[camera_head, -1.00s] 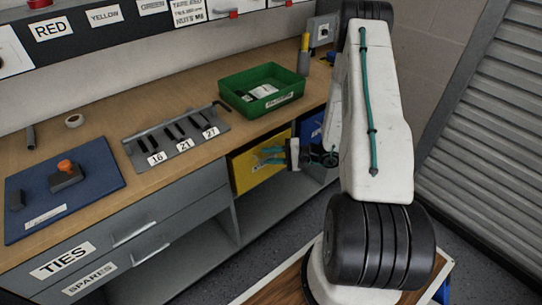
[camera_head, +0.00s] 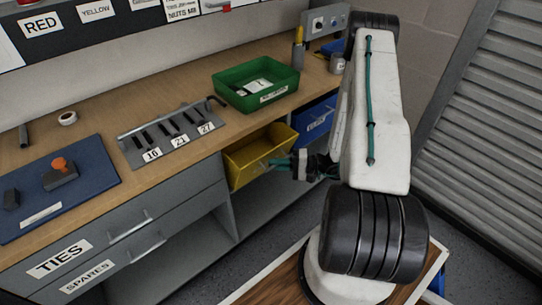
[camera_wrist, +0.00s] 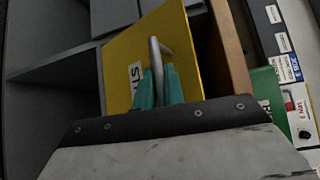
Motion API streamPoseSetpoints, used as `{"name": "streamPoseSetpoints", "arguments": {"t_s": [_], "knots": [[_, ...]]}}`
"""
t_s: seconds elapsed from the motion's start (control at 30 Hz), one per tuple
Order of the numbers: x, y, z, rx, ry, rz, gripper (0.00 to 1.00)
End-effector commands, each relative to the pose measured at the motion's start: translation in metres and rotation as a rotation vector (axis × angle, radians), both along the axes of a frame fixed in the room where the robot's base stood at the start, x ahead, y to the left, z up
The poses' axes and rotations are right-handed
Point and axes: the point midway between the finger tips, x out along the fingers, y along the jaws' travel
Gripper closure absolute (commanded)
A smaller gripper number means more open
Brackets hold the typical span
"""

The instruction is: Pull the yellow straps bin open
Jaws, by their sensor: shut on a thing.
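The yellow straps bin (camera_head: 243,170) sits under the worktop at the front of the bench. It stands out from its opening with its front leaning outward, and part of its inside shows from above. In the wrist view the yellow front (camera_wrist: 118,88) fills the middle, with a partly covered label (camera_wrist: 135,80) and a grey bar handle (camera_wrist: 156,55). My gripper (camera_head: 274,163) is at the bin's front. Its teal fingers (camera_wrist: 158,86) are shut on the handle, one on each side. The bin's contents cannot be made out.
A blue bin (camera_head: 314,122) is beside the yellow one, partly behind my arm. A green tray (camera_head: 229,97) and a slotted tool rack (camera_head: 150,163) stand on the worktop (camera_head: 110,108). Grey drawers (camera_head: 150,220) are to the left. An open shelf is below the bin.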

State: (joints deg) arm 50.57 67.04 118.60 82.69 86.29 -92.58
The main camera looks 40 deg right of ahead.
Motion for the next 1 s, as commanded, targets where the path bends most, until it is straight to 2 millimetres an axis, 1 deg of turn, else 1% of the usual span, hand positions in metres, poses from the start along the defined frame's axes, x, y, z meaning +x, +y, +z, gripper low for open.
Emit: {"name": "streamPoseSetpoints", "arguments": {"t_s": [0.03, 0.17, 0.4, 0.63, 1.0], "knots": [[-0.006, -0.001, -0.006, 0.005, -0.027, -0.005, 1.00], [-0.019, -0.002, -0.018, 0.007, -0.127, -0.005, 1.00], [-0.034, -0.002, -0.035, 0.002, -0.120, -0.004, 1.00], [-0.041, -0.002, -0.045, 0.002, -0.120, -0.002, 1.00], [-0.043, -0.002, -0.047, 0.002, -0.120, -0.002, 1.00]]}}
